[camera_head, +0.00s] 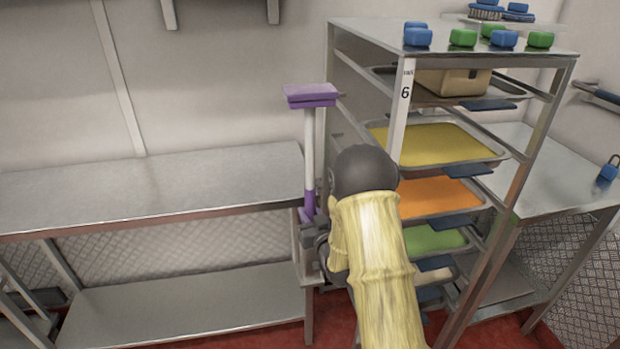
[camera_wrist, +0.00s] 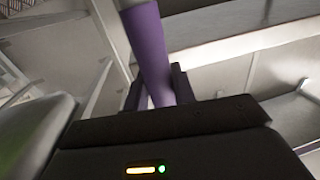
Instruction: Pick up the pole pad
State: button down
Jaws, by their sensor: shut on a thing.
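The pole pad has a purple flat head (camera_head: 311,95) on top of a white pole, with a purple lower grip (camera_head: 309,190). It stands upright between the steel table and the rack. My gripper (camera_head: 312,236) is at the lower purple part, its fingers shut around it. In the wrist view the purple shaft (camera_wrist: 150,55) runs down between the two dark fingers of my gripper (camera_wrist: 160,90). The lower end of the pole is hidden behind my gripper and arm.
A steel table (camera_head: 150,187) with a lower shelf stands at the left. A tray rack (camera_head: 455,38) marked 6 stands close on the right, with coloured trays and small blue and green blocks on top. Another steel table (camera_head: 560,180) is behind the rack.

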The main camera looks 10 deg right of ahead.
aim_at(312, 158)
notch_tip(312, 158, up, 18)
jog(key=shift+r+p, duration=0.1)
jog(key=shift+p, duration=0.8)
